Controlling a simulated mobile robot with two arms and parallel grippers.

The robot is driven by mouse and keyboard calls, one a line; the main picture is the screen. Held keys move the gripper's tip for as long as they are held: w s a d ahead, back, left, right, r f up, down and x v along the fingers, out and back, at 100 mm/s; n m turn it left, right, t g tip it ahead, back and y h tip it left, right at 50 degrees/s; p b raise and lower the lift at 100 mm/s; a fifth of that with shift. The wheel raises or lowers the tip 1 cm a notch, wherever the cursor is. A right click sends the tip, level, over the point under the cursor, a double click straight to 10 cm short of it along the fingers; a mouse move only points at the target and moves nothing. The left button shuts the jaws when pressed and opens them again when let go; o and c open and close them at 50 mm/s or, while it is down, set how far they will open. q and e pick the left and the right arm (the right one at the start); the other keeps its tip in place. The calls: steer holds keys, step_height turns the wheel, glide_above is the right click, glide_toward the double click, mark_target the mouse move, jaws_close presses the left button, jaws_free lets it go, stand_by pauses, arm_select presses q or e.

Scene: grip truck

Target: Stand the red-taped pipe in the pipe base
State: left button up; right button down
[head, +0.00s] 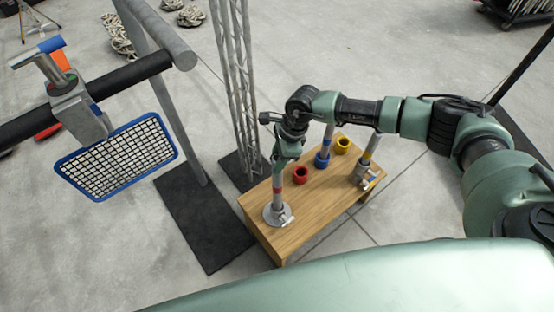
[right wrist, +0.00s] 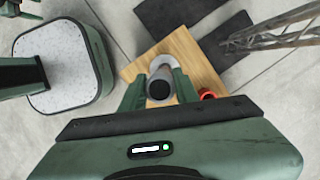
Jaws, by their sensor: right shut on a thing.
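The red-taped pipe (head: 277,192) is upright at the near left of the wooden table, its red band just below my right gripper (head: 280,172). My right gripper is shut on the pipe's upper part from above. The round grey pipe base (head: 279,215) lies directly under the pipe. The pipe's lower end appears to meet the base's collar; I cannot tell how deep it sits. In the right wrist view the pipe's dark open top (right wrist: 158,89) shows between the fingers, with the base's rim (right wrist: 147,63) beyond.
On the wooden table (head: 310,215) stand a red cup (head: 300,174), a blue cup (head: 322,161) holding a pipe, a yellow cup (head: 343,145) and a yellow-taped pipe (head: 367,154). A lattice truss (head: 238,90) and a clamp-hung blue-framed grid (head: 120,155) stand left.

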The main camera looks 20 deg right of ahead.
steer(key=shift+f, duration=0.15)
steer(key=shift+f+b, duration=2.2)
steer(key=shift+f, duration=0.45)
steer(key=c, duration=1)
jaws_free()
steer(key=shift+o, duration=0.2)
steer(key=v, duration=0.8)
steer(key=shift+b, duration=0.4)
steer(key=shift+f, duration=0.15)
